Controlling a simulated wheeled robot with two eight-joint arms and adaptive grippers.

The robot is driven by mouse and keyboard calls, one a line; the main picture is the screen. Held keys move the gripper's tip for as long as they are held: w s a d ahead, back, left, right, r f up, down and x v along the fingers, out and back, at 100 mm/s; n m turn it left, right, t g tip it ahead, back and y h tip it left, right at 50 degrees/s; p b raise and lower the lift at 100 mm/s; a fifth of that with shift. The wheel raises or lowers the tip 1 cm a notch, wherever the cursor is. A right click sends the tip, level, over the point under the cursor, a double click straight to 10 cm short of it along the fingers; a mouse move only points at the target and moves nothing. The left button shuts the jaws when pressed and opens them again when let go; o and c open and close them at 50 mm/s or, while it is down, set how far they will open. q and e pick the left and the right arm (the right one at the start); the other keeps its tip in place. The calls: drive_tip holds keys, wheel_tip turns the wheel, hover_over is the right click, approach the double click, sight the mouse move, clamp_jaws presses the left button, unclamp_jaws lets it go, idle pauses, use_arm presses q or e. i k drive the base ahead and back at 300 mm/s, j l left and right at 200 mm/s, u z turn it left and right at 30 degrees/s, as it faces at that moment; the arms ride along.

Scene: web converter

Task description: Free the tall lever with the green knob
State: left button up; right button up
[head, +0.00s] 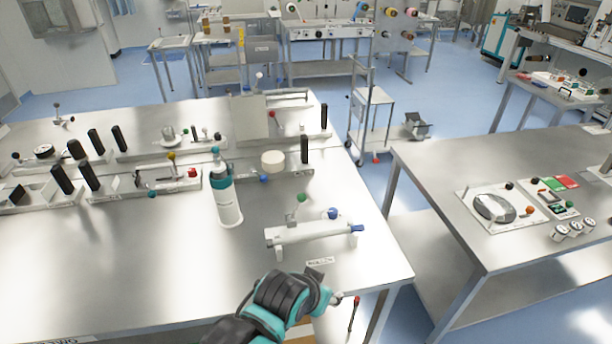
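A pale fixture (305,234) with a crossbar stands near the right front corner of the steel table. The lever with the green knob (302,198) rises from it and tilts slightly. A blue knob (333,213) stands to its right, and a blue end piece (357,228) is at the bar's right end. My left gripper (328,286), black and teal, is at the table's front edge, nearer to me than the fixture and apart from it. Its fingers are partly hidden, so I cannot tell whether it is open or shut. My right gripper is out of view.
A white bottle (229,207) with a teal top stands left of the fixture. Several small lever fixtures and black upright blocks fill the table's back and left. A second table (430,185) with a panel stands right, across a gap. The front middle of the steel table is clear.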

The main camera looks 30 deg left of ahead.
sight(301, 198)
drive_tip(key=u, duration=1.05)
